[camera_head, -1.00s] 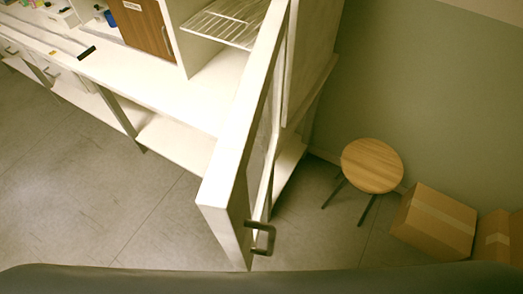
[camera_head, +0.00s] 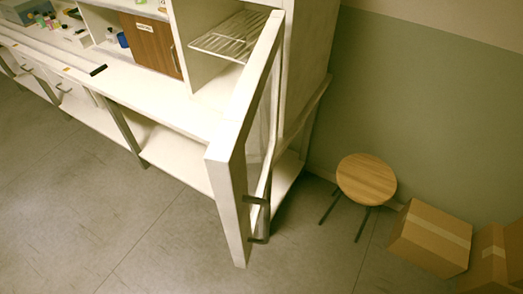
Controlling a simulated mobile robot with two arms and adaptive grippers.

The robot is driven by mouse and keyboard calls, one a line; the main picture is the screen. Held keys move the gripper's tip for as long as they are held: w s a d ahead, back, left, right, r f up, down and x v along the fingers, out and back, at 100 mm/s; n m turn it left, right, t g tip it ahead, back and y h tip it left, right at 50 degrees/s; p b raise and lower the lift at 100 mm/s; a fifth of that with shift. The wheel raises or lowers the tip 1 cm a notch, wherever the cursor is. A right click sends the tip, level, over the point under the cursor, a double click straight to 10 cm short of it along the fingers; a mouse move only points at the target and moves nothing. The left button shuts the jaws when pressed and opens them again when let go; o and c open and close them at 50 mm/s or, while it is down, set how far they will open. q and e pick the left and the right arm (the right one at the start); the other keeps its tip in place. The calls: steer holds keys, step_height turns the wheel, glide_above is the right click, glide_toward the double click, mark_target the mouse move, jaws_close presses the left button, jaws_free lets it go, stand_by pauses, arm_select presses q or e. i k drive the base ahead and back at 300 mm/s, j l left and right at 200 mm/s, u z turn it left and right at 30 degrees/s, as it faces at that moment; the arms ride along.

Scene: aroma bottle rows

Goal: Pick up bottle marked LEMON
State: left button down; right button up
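No bottle label is readable from here. Several small bottles and containers (camera_head: 78,32) stand on the white shelf unit at the upper left, too small to tell which is marked LEMON. A dark blue bottle (camera_head: 122,40) stands just left of a brown wooden cabinet door. Neither of my grippers shows in the head view.
A white counter (camera_head: 150,98) runs along the left. An open white door (camera_head: 232,190) with a handle juts toward me. A round wooden stool (camera_head: 366,179) and cardboard boxes (camera_head: 432,238) stand at right. The floor (camera_head: 60,190) at left is clear.

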mark_target(56, 24)
steer(key=u, duration=1.25)
steer(key=i+j+u, duration=0.2)
steer(key=i+j, duration=0.2)
steer(key=i+j+u, duration=0.15)
steer(key=i+j, duration=0.2)
steer(key=i+j+u, duration=0.2)
steer(key=i, duration=0.35)
steer(key=i+j+u, duration=0.2)
steer(key=i, duration=0.25)
steer(key=i+z, duration=0.15)
steer(key=i, duration=0.3)
steer(key=i+j+z, duration=0.2)
steer(key=i, duration=0.25)
steer(key=i+z, duration=0.15)
steer(key=i, duration=0.3)
steer(key=i+j+z, duration=0.2)
steer(key=i, duration=0.25)
